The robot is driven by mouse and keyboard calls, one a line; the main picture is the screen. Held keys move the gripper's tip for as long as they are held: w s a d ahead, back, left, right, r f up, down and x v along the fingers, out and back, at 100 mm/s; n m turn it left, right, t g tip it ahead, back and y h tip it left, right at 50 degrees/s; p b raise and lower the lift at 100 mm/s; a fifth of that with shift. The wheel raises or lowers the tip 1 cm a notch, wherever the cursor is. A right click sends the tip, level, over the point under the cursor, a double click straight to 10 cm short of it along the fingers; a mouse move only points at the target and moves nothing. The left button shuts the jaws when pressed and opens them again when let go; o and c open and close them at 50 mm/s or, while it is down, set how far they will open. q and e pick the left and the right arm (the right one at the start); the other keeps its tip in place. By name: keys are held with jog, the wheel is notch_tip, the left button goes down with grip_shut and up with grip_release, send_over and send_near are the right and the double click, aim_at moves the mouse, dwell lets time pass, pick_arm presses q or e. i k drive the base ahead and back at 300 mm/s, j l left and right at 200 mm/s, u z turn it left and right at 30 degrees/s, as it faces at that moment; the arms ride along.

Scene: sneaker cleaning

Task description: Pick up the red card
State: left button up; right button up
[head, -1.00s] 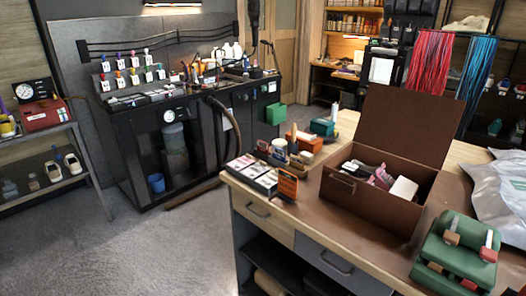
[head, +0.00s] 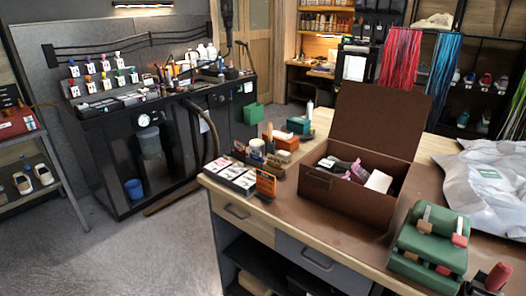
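No card that I can clearly tell as red shows in the head view. A tray of small cards (head: 232,177) lies on the near left corner of the workbench (head: 318,217); the cards look mostly white with dark prints, too small to read. A dark card with an orange border (head: 266,185) stands upright at the tray's right end. Small upright items (head: 257,150), some with reddish parts, stand just behind the tray. Neither of my grippers is in view.
An open brown box (head: 345,198) with items inside stands right of the cards. A green clamp-like block (head: 430,243), a red-handled tool (head: 497,277) and a grey plastic bag (head: 490,185) are farther right. Open floor (head: 150,255) lies left of the workbench.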

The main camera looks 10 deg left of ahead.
aim_at(241, 148)
jog(key=i+j+z, duration=0.1)
jog(key=z, duration=0.3)
jog(key=i+j+z, duration=0.1)
jog(key=j+z, duration=0.4)
jog(key=z, duration=0.25)
jog(key=j+z, duration=0.45)
jog(key=j, duration=0.65)
jog(key=j+z, duration=0.1)
jog(key=j, duration=0.6)
jog(key=k+j, duration=0.1)
jog(key=j, duration=0.65)
jog(key=j+z, duration=0.15)
jog(key=j, duration=0.55)
